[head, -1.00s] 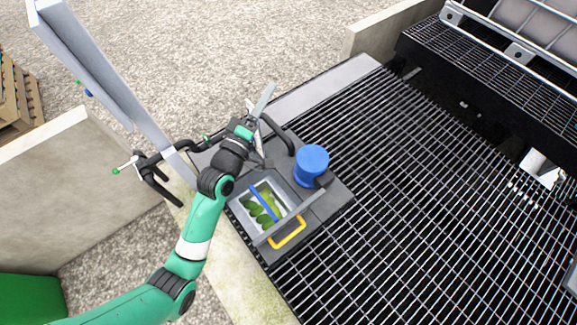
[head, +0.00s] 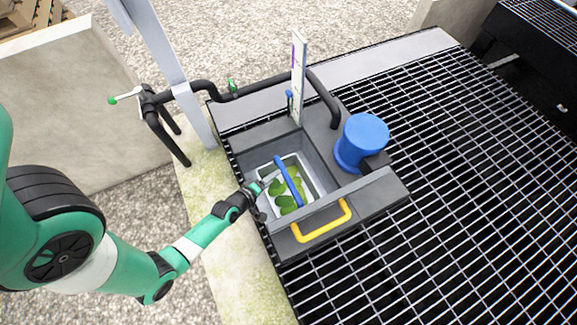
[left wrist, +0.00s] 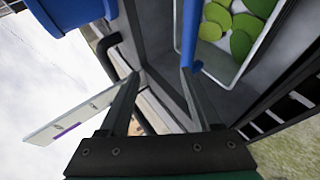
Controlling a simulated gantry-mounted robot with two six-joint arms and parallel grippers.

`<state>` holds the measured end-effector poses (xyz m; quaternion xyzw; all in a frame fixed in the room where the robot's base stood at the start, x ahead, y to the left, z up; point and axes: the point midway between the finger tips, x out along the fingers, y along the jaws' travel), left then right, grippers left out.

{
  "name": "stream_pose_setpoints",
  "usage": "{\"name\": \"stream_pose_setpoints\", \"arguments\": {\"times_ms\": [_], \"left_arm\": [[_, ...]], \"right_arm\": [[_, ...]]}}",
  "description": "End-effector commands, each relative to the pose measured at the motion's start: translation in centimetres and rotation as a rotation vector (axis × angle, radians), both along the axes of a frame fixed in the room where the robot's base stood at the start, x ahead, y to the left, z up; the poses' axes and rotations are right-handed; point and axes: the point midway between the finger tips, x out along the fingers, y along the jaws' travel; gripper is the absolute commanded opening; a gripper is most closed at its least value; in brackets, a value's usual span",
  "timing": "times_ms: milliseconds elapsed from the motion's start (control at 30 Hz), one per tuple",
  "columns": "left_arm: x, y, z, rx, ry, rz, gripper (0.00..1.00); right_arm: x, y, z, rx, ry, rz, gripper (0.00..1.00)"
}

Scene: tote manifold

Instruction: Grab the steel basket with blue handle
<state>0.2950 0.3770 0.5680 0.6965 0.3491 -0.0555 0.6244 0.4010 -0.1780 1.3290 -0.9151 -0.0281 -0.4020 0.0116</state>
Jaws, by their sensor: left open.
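The steel basket (head: 310,182) holds several green leaf-like pieces and sits inside a dark grey box. Its blue handle (head: 289,183) stands up across the opening. My left gripper (head: 270,181) is open and empty at the left side of the handle, over the basket's left edge. In the left wrist view, the blue handle (left wrist: 190,38) reaches the tip of the right-hand finger; whether it touches is unclear. The basket (left wrist: 264,42) with its green pieces is to the right of that finger. The other finger is well apart to the left. My right gripper is not in view.
A blue cylinder (head: 361,143) stands right of the basket. A yellow handle (head: 322,222) is on the box's front. An upright white gauge board (head: 298,77) and a black pipe (head: 262,84) are behind. Open metal grating (head: 455,195) lies to the right.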

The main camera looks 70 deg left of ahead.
Motion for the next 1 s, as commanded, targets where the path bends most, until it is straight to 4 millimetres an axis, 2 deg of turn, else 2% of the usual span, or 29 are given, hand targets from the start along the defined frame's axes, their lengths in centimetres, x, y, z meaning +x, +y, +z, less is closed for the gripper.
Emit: {"name": "stream_pose_setpoints", "arguments": {"times_ms": [33,100,300,433,633,900,1000], "left_arm": [[0.0,0.0,-1.9,-0.001,0.001,-0.001,0.65],[0.0,0.0,-3.7,-0.002,0.000,0.000,0.65],[0.1,0.0,-8.1,0.000,-0.001,-0.001,0.65],[1.5,0.8,-8.4,0.002,-0.001,-0.002,0.65],[2.0,1.1,-8.5,0.000,-0.001,-0.001,0.65],[5.0,2.7,-10.9,0.001,-0.002,-0.002,0.65],[5.7,3.1,-11.1,0.001,-0.001,-0.002,0.65]], "right_arm": [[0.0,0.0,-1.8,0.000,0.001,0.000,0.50],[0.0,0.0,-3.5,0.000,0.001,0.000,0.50],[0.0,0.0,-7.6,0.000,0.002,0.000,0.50],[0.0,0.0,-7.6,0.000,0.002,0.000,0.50],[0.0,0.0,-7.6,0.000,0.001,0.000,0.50],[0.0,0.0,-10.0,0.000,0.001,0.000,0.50],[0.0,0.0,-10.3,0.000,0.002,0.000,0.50]]}}
